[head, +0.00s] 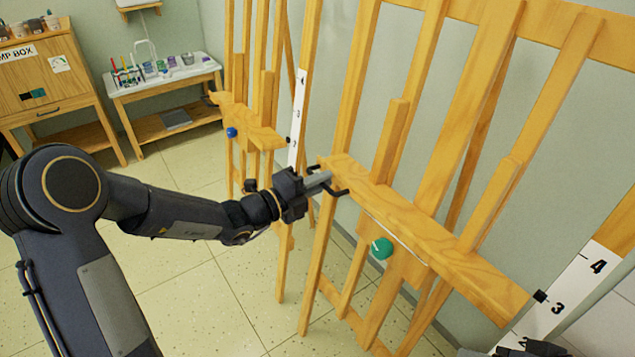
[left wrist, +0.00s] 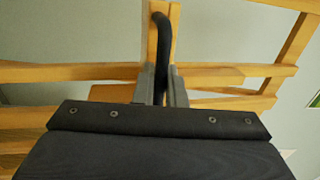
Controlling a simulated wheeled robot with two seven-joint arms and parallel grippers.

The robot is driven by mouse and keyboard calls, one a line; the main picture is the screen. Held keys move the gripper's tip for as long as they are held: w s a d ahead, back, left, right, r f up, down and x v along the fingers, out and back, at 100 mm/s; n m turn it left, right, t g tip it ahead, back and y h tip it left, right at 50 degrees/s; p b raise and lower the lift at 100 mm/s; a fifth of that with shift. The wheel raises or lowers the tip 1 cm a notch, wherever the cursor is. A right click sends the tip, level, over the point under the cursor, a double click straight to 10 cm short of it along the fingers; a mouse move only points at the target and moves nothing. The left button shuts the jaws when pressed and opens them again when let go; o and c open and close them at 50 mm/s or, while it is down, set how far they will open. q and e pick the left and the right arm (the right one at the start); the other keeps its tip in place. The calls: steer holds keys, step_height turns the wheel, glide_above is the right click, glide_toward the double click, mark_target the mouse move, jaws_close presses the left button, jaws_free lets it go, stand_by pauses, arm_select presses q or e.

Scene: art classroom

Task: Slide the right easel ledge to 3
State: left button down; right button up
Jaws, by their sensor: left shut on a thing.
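The right easel's wooden ledge (head: 440,235) slants across the head view, with a green knob (head: 381,248) below it. A black pointer (head: 540,296) at its right end sits beside the 3 on the white scale (head: 578,282). My left gripper (head: 325,183) is shut on the black handle (head: 338,192) at the ledge's left end. In the left wrist view the black handle (left wrist: 162,45) runs between the grey fingers (left wrist: 160,88). A dark part at the bottom right edge (head: 520,350) seems to be my right gripper; its jaws are not clear.
The left easel's ledge (head: 260,135) with a blue knob (head: 231,132) and its own scale (head: 297,118) stands behind my left gripper. A white-topped side table (head: 165,88) and a wooden cabinet (head: 45,75) are at the back left. Tiled floor is open at the lower middle.

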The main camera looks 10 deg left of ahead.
arm_select(q)
steer(key=shift+f, duration=0.1)
steer(key=c, duration=1.6)
jaws_free()
steer(key=shift+a, duration=0.1)
steer(key=v, duration=0.8)
